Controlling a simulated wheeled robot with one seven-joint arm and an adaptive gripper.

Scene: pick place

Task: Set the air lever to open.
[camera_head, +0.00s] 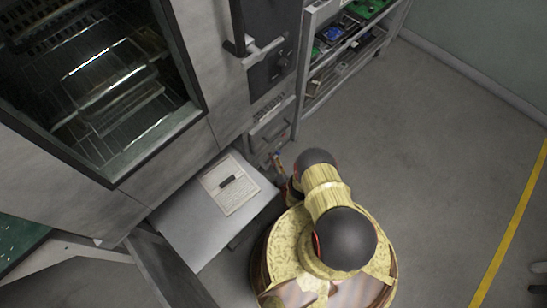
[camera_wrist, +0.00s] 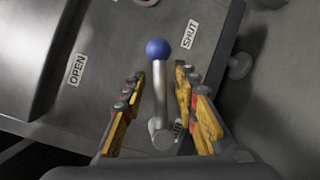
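The air lever (camera_wrist: 159,90) shows in the wrist view as a silver rod with a blue ball knob (camera_wrist: 158,49) and a round pivot (camera_wrist: 163,140). The AIR label (camera_wrist: 177,131) is partly hidden beside the pivot. The OPEN label (camera_wrist: 77,70) is to the left and the SHUT label (camera_wrist: 190,35) to the right; the knob appears nearer SHUT. My gripper (camera_wrist: 160,76) is open, with one yellow finger on each side of the rod and visible gaps to both. In the head view, my arm mostly hides the gripper, and the lever cannot be made out clearly.
In the head view, a large cabinet with a glass window (camera_head: 110,85) stands on the left. A shelf (camera_head: 345,60) holds parts at the back.

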